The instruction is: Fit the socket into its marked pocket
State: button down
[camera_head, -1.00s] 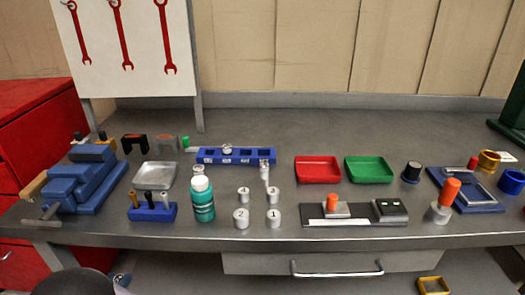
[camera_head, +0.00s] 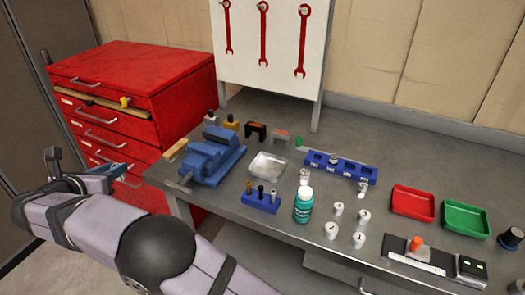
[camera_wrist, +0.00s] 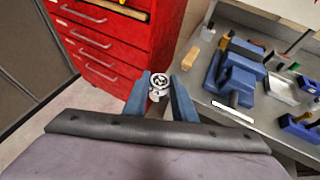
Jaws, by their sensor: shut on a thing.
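In the wrist view my gripper (camera_wrist: 159,92) is shut on a small silver socket (camera_wrist: 158,82), which shows its round end with a dark middle. In the head view my gripper (camera_head: 118,170) is at the left, in front of the red cabinet and left of the bench; the socket is too small to make out there. The blue socket rail (camera_head: 372,177) lies far to the right on the bench. It has several pockets with white labels, too small to read. One silver socket (camera_head: 334,159) sits in a left-hand pocket.
A blue vise (camera_head: 210,155) stands on the bench's left end, nearest my gripper. A metal tray (camera_head: 268,166), a blue tool block (camera_head: 261,200), a teal bottle (camera_head: 303,207) and several numbered cylinders (camera_head: 358,240) stand before the rail. Red (camera_head: 413,203) and green trays (camera_head: 466,218) lie right.

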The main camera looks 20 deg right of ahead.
jog(key=w+d+r+m+g+h+p, duration=0.1)
jog(key=w+d+r+p, duration=0.15)
jog(key=d, duration=0.65)
jog(key=w+d+r+m+h+p, duration=0.15)
jog(key=w+d, duration=0.25)
jog(key=d, duration=0.5)
jog(key=s+d+m+g+h+p, duration=0.1)
jog(key=d+m+g+h, duration=0.2)
jog(key=d, duration=1.5)
jog(key=s+d+m+g+h+p, duration=0.1)
jog(key=s+d+m+g, duration=0.1)
jog(key=s+d, duration=0.7)
jog(key=s+d+m+g+h+p, duration=0.1)
jog(key=s+d+m+g+p, duration=0.3)
jog(key=d, duration=0.8)
jog(key=s+d+m+g+h+b, duration=0.1)
jog(key=s+d, duration=0.6)
jog(key=d, duration=0.4)
jog(key=shift+y, duration=0.25)
jog(key=shift+a+f+p, duration=0.15)
jog(key=shift+f+p, duration=0.4)
jog(key=shift+f, duration=4.45)
jog(key=shift+s, duration=0.1)
